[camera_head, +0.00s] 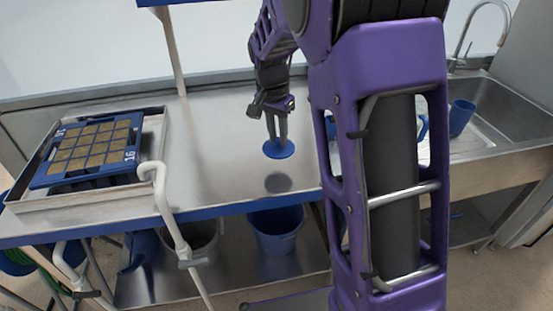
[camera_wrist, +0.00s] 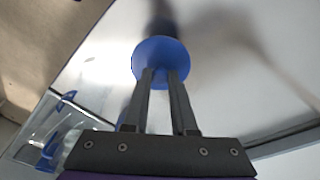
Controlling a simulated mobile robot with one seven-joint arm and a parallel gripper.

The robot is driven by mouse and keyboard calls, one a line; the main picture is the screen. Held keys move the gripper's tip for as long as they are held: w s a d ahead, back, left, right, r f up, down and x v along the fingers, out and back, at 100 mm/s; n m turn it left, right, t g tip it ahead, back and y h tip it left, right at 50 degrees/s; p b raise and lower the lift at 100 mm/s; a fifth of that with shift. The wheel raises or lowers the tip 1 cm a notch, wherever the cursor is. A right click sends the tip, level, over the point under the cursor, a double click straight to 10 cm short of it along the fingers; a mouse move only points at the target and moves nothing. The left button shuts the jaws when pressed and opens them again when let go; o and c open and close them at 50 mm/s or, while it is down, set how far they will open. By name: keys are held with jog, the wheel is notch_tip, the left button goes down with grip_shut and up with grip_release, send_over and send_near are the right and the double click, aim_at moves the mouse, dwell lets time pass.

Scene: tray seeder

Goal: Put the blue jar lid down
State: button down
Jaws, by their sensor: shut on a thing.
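The blue jar lid (camera_head: 279,149) is a round blue disc in the head view, held above the steel tabletop (camera_head: 225,150). A dark shadow lies on the table below it, apart from it. My gripper (camera_head: 277,138) points down and is shut on the lid's upper side. In the wrist view the lid (camera_wrist: 161,60) shows at the tips of both fingers of my gripper (camera_wrist: 161,76). The fingers hide part of the lid there.
A seed tray (camera_head: 95,182) with a blue frame of brown cells stands at the table's left. A white pipe (camera_head: 165,205) rises at the front edge. A sink (camera_head: 500,115) with a blue cup (camera_head: 461,117) is at the right. A blue bucket (camera_head: 276,240) stands on the lower shelf.

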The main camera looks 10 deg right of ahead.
aim_at(277, 148)
jog(key=shift+f+b, duration=0.45)
jog(key=shift+f, duration=2.55)
jog(key=shift+f, duration=0.15)
jog(key=c, duration=0.7)
grip_release()
jog(key=r, duration=0.4)
jog(key=s+a+r+p, duration=0.1)
jog(key=r, duration=0.3)
jog(key=r+p, duration=0.1)
jog(key=r, duration=0.3)
jog(key=shift+s+a+r, duration=0.1)
jog(key=shift+s+a, duration=0.05)
jog(key=shift+a, duration=0.05)
